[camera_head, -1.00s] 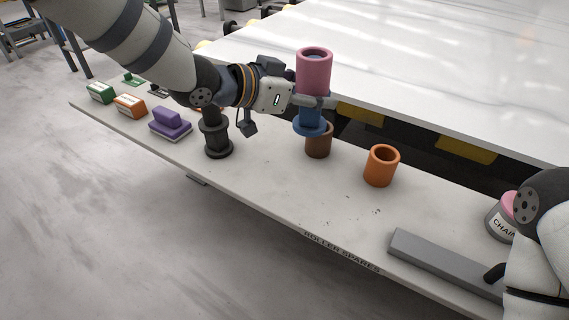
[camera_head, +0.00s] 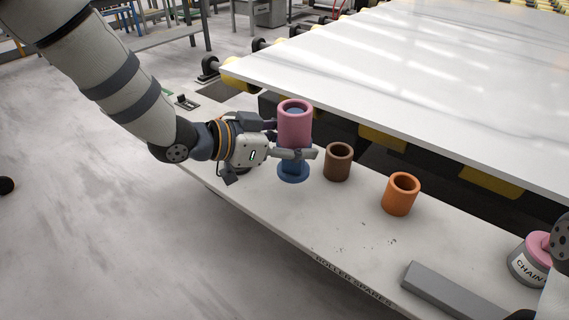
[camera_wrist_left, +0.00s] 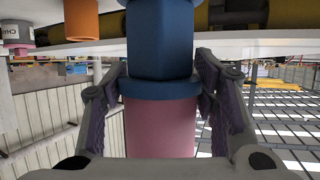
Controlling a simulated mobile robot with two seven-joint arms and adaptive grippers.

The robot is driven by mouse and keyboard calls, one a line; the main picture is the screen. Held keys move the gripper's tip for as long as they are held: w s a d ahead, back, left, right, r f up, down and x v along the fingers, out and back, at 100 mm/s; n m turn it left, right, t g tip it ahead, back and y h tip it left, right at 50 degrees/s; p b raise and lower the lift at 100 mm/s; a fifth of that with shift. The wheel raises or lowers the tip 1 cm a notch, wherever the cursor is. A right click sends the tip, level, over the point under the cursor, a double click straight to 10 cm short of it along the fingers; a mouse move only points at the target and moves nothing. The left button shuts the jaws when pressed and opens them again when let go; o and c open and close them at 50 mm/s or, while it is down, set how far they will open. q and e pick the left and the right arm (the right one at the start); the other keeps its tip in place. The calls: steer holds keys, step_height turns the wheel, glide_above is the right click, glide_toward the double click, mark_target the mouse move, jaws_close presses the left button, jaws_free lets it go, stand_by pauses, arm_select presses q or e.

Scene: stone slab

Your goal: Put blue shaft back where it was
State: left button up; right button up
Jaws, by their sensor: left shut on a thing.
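The blue shaft (camera_head: 293,170) stands upright with a wide round foot, and a pink sleeve (camera_head: 294,128) sits around its upper part. My left gripper (camera_head: 293,153) is shut on the blue shaft just under the sleeve. In the left wrist view the fingers (camera_wrist_left: 160,100) flank the shaft's blue collar (camera_wrist_left: 160,88), with the pink sleeve beside it. The shaft's foot is at or just above the grey shelf (camera_head: 310,220), left of a brown ring; I cannot tell whether it touches.
The brown ring (camera_head: 338,162) and an orange ring (camera_head: 401,194) stand on the shelf to the right. Further right are a grey bar (camera_head: 450,290) and a can marked CHAIN (camera_head: 530,260). The large white slab (camera_head: 430,90) lies behind. Shelf between the rings and bar is clear.

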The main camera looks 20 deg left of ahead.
mark_target(285, 165)
arm_select(q)
steer(key=shift+s+a+f, duration=0.3)
steer(key=shift+a+f, duration=0.2)
steer(key=shift+f, duration=0.25)
steer(key=f, duration=0.4)
steer(key=shift+s+a+b, duration=0.25)
steer(key=shift+a+b, duration=0.05)
steer(key=shift+b, duration=0.1)
steer(key=shift+r, duration=0.2)
steer(key=o, duration=1.6)
steer(key=shift+f, duration=0.2)
steer(key=shift+c, duration=0.2)
arm_select(e)
steer(key=shift+s+f, duration=0.45)
steer(key=shift+f, duration=0.05)
arm_select(q)
steer(key=shift+r, duration=0.15)
